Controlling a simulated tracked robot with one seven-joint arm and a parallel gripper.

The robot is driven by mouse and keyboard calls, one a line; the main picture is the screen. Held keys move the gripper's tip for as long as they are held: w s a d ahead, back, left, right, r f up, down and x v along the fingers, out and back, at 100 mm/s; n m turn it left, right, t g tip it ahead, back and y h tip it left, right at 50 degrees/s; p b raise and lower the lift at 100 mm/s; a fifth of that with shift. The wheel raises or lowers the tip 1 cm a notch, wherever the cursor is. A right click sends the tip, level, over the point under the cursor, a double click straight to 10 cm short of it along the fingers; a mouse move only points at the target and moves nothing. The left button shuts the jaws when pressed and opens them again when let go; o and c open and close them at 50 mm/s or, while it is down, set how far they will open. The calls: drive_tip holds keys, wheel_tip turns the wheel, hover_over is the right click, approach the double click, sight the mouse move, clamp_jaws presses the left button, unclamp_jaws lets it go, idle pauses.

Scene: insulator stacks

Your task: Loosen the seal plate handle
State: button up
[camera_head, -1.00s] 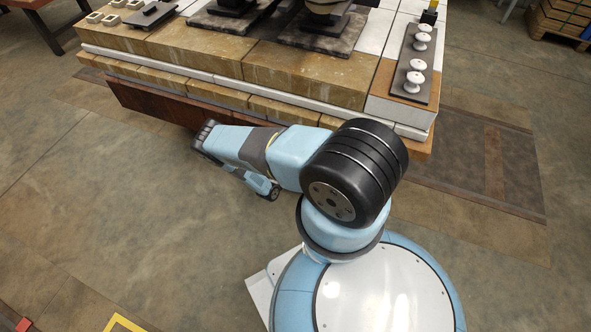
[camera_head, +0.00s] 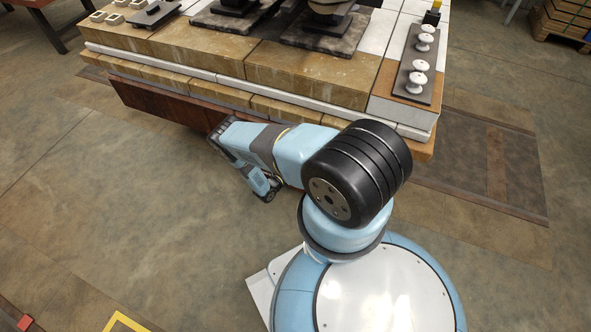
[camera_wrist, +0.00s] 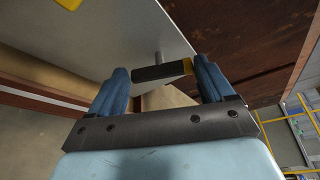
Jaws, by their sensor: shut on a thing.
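In the wrist view, the handle (camera_wrist: 162,71) is a short dark bar with a yellow end on the right. It sits on a thin grey stem that meets a smooth grey plate (camera_wrist: 110,40), apparently the seal plate. My gripper (camera_wrist: 163,72) has its two blue fingers at the two ends of the bar and is shut on it. The bar lies nearly level in the picture. In the head view, the handle, the plate and my fingertips are hidden; my forearm reaches to the front of the bench (camera_head: 210,65).
A rusty brown panel (camera_wrist: 245,40) lies right of the plate in the wrist view, with yellow railings beyond. In the head view, white insulators (camera_head: 420,66) stand on a dark strip at the bench's right. Open floor lies in front and left.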

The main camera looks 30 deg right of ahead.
drive_tip(key=shift+w+a+f, duration=0.1)
drive_tip(key=shift+w+a, duration=0.05)
drive_tip(key=shift+w, duration=0.05)
drive_tip(key=o, duration=0.8)
drive_tip(key=shift+c, duration=0.2)
drive_tip(key=shift+o, duration=0.8)
drive_tip(key=shift+s, duration=0.1)
drive_tip(key=v, duration=1.3)
drive_tip(key=shift+a, duration=0.3)
drive_tip(key=shift+c, duration=0.4)
